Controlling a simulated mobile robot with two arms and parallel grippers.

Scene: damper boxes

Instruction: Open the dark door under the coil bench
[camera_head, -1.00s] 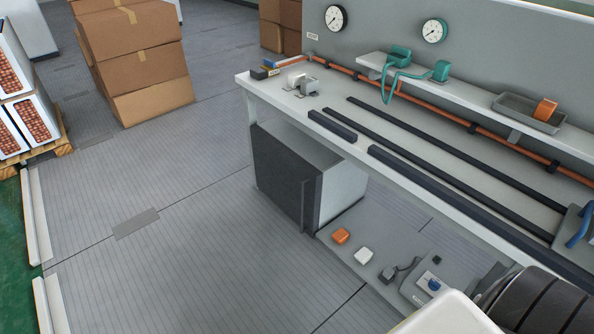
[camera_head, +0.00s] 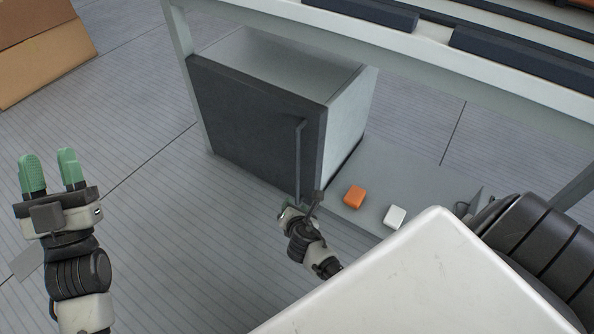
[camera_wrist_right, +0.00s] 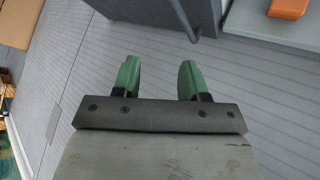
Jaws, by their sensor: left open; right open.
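The dark door (camera_head: 250,125) is shut on the front of a light grey cabinet (camera_head: 345,115) under the bench. Its upright bar handle (camera_head: 299,160) is near the door's right edge. In the right wrist view the lower end of the handle (camera_wrist_right: 185,20) and the dark door (camera_wrist_right: 140,9) show at the top. My right gripper (camera_head: 297,206) is low by the handle's bottom end, partly hidden by its own wrist. In its wrist view, the green fingers (camera_wrist_right: 160,78) are apart and empty, short of the handle. My left gripper (camera_head: 51,173) is open and empty, over the floor at left.
The bench top edge (camera_head: 400,62) runs above the cabinet, with a bench leg (camera_head: 183,50) at its left. An orange box (camera_head: 355,196) and a white box (camera_head: 395,216) lie on the low shelf right of the door. The floor before the door is clear.

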